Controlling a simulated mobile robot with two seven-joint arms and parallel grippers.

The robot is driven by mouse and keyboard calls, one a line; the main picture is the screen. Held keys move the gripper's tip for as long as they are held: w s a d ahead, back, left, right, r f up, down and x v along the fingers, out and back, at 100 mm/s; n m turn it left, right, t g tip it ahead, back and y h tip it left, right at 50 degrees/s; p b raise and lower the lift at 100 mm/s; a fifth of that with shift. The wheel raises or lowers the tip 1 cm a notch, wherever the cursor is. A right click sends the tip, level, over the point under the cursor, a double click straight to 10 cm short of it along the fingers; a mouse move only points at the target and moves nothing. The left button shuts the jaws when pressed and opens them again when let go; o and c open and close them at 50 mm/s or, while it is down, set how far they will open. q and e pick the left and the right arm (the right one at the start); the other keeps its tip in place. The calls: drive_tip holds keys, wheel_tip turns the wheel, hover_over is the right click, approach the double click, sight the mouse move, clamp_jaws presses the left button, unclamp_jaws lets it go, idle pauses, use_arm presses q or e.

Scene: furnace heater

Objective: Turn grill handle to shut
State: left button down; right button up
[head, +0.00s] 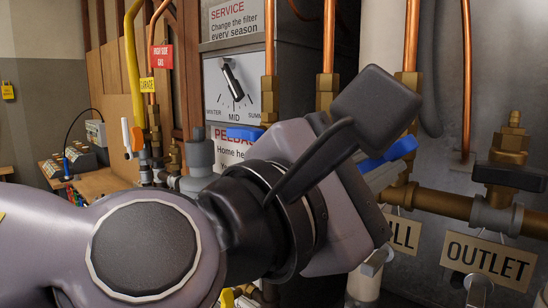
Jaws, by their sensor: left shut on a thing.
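My left gripper (376,180) shows in the middle right of the head view, its body and wrist covering much of the centre. It is shut on a blue valve handle (400,149), whose blue end sticks out past the fingers. The handle is at the brass pipework above a tan tag (404,235) whose visible letters read "ILL". The rest of that tag and most of the valve are hidden behind my arm. The exact grip and the handle's angle to its pipe are hard to see. My right gripper is not in view.
An outlet tag (487,264) hangs at the right below a brass valve with a black handle (509,177). Copper pipes (467,80) rise close behind the gripper. Another blue handle (244,133) is left of it, below a dial panel (233,88). A wooden bench (110,181) stands at the left.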

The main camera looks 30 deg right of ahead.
use_arm(q)
drive_tip(key=m, duration=0.3)
drive_tip(key=shift+g, duration=0.4)
drive_tip(key=shift+m, duration=0.3)
drive_tip(key=m+b, duration=0.1)
drive_tip(key=m, duration=0.3)
drive_tip(key=shift+r+y+b, duration=0.1)
drive_tip(key=shift+y+b, duration=0.25)
drive_tip(key=shift+y, duration=0.05)
drive_tip(key=c, duration=1)
unclamp_jaws()
drive_tip(key=shift+b+v, duration=0.55)
drive_tip(key=shift+v, duration=0.3)
drive_tip(key=shift+s+b+v, duration=0.25)
drive_tip(key=shift+b+v, duration=0.45)
drive_tip(key=shift+v, duration=0.6)
drive_tip(key=shift+s+b+v, duration=0.25)
drive_tip(key=shift+b+v, duration=0.4)
drive_tip(key=shift+v, duration=0.7)
drive_tip(key=shift+d, duration=0.2)
